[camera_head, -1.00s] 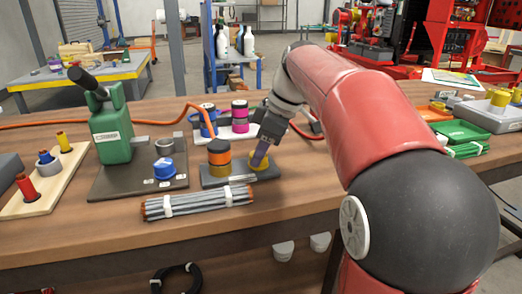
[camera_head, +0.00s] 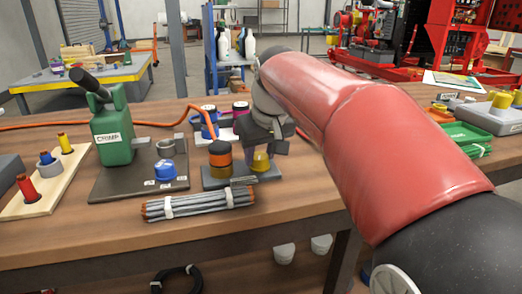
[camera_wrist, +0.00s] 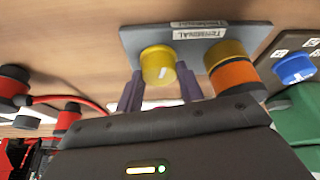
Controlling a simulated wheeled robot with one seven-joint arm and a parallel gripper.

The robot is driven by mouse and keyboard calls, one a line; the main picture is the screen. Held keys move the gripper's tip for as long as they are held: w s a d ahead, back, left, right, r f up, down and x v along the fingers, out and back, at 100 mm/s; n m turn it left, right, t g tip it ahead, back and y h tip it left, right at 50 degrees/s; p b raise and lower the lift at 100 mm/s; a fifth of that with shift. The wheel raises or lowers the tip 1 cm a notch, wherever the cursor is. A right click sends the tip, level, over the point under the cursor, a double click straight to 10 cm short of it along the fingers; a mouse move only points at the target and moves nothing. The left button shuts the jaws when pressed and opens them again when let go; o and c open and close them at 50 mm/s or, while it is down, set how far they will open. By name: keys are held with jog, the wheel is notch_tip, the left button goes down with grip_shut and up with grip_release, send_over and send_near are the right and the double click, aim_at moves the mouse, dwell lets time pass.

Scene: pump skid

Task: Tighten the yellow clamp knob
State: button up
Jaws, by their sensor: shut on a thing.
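The yellow clamp knob (camera_head: 261,161) stands on a dark grey terminal block (camera_head: 213,182) on the workbench. In the wrist view the knob (camera_wrist: 157,66) shows a pale mark on its top face. My gripper (camera_wrist: 159,76) has its two purple fingers on either side of the knob, shut on it. In the head view my gripper (camera_head: 262,146) comes down over the knob from above and hides part of it. An orange and yellow post (camera_head: 220,158) stands beside the knob on the same block, which carries "TERMINAL" labels in the wrist view.
A bundle of grey cables (camera_head: 198,203) lies in front of the block. A green crimp tool (camera_head: 112,137) and a blue knob (camera_head: 163,169) stand on a dark plate to the left. An orange cable (camera_head: 150,124) runs behind. Green and grey trays lie to the right.

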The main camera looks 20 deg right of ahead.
jog(key=m+h, duration=0.2)
jog(key=m, duration=0.3)
jog(key=shift+a+m+p, duration=0.15)
jog(key=shift+m+p, duration=0.15)
dwell(0.4)
jog(key=o, duration=1)
jog(key=v, duration=0.8)
jog(key=shift+w+a, duration=0.15)
